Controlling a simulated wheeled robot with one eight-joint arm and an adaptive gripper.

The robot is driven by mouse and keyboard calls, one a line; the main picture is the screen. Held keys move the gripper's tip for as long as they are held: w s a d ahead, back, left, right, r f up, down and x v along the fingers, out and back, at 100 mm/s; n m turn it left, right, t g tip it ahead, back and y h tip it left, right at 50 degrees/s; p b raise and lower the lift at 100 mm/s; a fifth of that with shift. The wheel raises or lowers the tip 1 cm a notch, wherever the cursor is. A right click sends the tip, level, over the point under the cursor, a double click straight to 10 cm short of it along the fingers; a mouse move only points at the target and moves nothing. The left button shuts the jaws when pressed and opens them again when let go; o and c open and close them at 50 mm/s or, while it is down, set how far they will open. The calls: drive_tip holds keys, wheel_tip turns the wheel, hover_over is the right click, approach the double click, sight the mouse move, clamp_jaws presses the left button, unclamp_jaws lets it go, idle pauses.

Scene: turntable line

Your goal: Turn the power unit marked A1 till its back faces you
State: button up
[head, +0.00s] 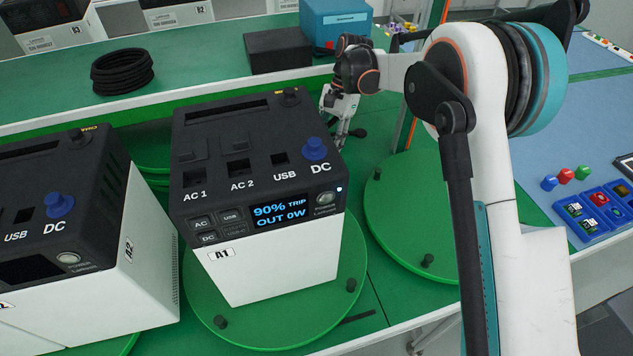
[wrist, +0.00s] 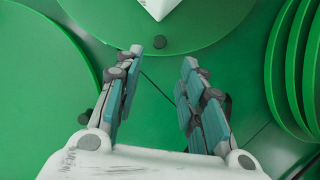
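The power unit A1 (head: 270,265) stands upright on a round green turntable (head: 325,317) in the middle of the head view. Its front, with the lit display reading 90% and OUT 0W and the A1 label, faces me; its back is hidden.
Unit A2 (head: 150,270) stands close on the left. An empty green turntable (head: 410,215) is on the right. A black cable coil (head: 122,72), a black box (head: 285,50) and a blue box (head: 335,22) sit on the back shelf. Stacked green discs (wrist: 300,70) show at right in the wrist view.

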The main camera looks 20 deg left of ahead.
drive_tip(key=b+x, duration=0.3)
drive_tip(key=x, duration=1)
drive_tip(key=shift+b, duration=0.35)
clamp_jaws()
